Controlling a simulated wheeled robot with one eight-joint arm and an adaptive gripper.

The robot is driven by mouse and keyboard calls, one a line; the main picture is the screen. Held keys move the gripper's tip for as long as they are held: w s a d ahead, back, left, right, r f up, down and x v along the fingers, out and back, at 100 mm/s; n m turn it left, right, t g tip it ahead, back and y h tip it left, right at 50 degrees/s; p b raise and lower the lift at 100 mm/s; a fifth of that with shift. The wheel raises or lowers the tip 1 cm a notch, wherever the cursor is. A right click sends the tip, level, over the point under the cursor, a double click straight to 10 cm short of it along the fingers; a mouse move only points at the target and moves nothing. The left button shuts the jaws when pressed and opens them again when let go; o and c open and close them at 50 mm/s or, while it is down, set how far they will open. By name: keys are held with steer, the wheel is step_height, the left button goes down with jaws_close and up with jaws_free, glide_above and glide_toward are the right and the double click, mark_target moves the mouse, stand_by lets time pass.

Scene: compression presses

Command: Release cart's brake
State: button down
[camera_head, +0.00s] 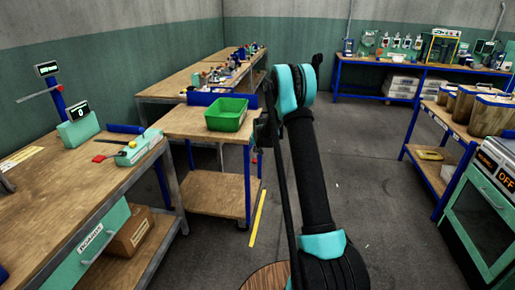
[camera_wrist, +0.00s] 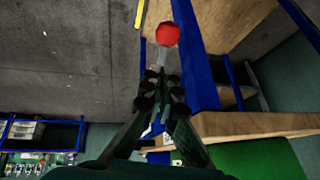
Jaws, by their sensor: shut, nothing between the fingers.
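The cart (camera_head: 203,122) stands left of my arm in the head view, with a wooden top, blue legs and a wooden lower shelf. In the wrist view its wooden top (camera_wrist: 230,125) shows at an angle beside a blue post (camera_wrist: 196,60). A red ball knob (camera_wrist: 167,34) on a pale stem, apparently the brake lever, shows just beyond the tips of my gripper (camera_wrist: 161,78). The gripper is shut and empty. The stem lies close to the fingertips; I cannot tell whether they touch.
A green bin (camera_head: 226,114) sits on the cart. A workbench (camera_head: 70,187) with devices stands at the left, close to the cart. A shelf table (camera_head: 440,165) and a green machine (camera_head: 487,215) stand at the right. The floor (camera_head: 375,180) between is clear.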

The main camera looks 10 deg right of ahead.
steer(key=shift+w+f, duration=0.35)
steer(key=shift+f, duration=0.2)
